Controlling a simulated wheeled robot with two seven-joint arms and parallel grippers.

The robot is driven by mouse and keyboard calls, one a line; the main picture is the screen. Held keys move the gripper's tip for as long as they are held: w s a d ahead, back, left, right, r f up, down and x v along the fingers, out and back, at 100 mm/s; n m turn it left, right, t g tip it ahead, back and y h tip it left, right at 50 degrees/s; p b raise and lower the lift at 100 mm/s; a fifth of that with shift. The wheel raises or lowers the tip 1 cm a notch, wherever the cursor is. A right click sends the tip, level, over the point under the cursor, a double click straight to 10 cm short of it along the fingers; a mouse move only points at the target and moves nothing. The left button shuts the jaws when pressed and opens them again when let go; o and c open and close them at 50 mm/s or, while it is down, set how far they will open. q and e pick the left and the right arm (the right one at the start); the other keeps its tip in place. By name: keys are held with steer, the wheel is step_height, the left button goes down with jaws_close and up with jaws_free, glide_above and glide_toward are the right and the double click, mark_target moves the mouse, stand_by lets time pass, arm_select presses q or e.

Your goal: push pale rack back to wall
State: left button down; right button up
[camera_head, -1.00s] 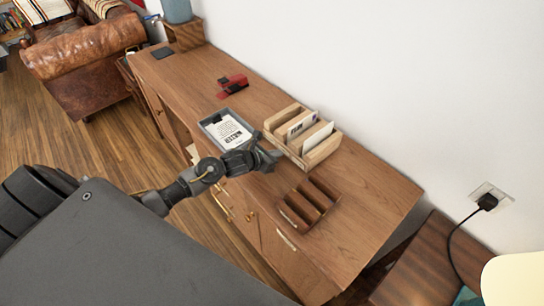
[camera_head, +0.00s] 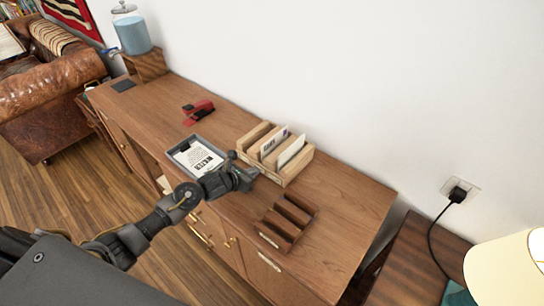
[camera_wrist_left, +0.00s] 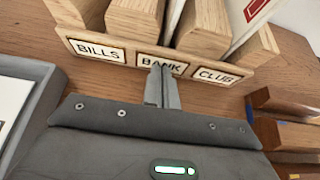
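The pale wooden rack (camera_head: 283,178) stands upright on the sideboard near the white wall, holding several cards. Its front carries labels reading BILLS, BANK and CLUB in the left wrist view (camera_wrist_left: 117,58). I cannot tell how much gap is behind it. My left gripper (camera_head: 250,176) is at the rack's front, on the side away from the wall. In the left wrist view its fingers (camera_wrist_left: 162,84) are closed together, empty, with tips at or very near the BANK label; contact is unclear. My right gripper is not in view.
A grey tray with a printed card (camera_head: 172,152) lies left of the rack. A dark brown rack (camera_head: 286,220) stands to the right, nearer the front edge. A red stapler-like object (camera_head: 198,110) is farther left. The sideboard top (camera_head: 345,215) is bare at right.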

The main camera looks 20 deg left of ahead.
mark_target(259, 165)
arm_select(q)
steer(key=shift+w+d+b, duration=0.25)
steer(key=shift+w+b, duration=0.15)
steer(key=shift+w, duration=0.3)
steer(key=shift+w+d+b, duration=0.25)
steer(key=shift+w+b, duration=0.15)
steer(key=shift+w, duration=0.3)
steer(key=shift+w+d+b, duration=0.25)
steer(key=shift+w+b, duration=0.15)
steer(key=shift+w, duration=0.3)
steer(key=shift+s+a+p, duration=0.2)
steer(key=shift+s+a, duration=0.1)
steer(key=shift+s, duration=0.5)
steer(key=shift+s+a+p, duration=0.25)
steer(key=shift+s, duration=0.55)
steer(key=shift+s+a+p, duration=0.2)
steer(key=shift+s+a, duration=0.1)
steer(key=shift+s, duration=0.5)
step_height(259, 165, up, 8)
steer(key=p, duration=0.5)
steer(key=shift+p, duration=0.3)
